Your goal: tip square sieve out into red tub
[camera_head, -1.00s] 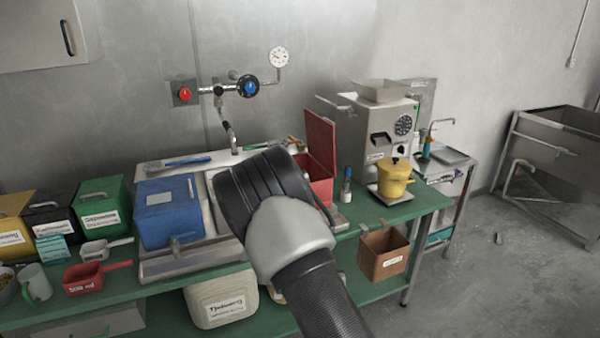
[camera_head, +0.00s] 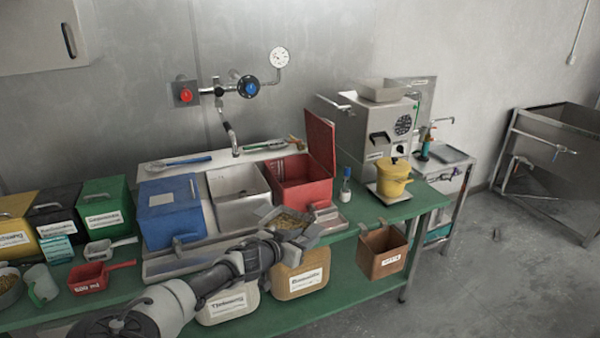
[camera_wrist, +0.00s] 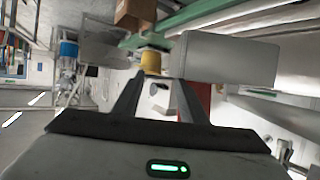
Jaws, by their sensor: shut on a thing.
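The square sieve (camera_head: 264,211) is a small grey metal box with tan-brown bean-like bits in it. It is held roughly level just in front of the red tub (camera_head: 318,192), beside its near wall. My gripper (camera_head: 296,236) is shut on the sieve; the arm partly hides the grip.
A steel basin (camera_head: 238,207) and a blue lidded tub (camera_head: 170,208) stand left of the red tub. A grinder (camera_head: 372,130), a yellow pot (camera_head: 394,180) and a small bottle (camera_head: 345,188) stand to the right. A brown bin (camera_head: 383,253) hangs at the bench's front edge.

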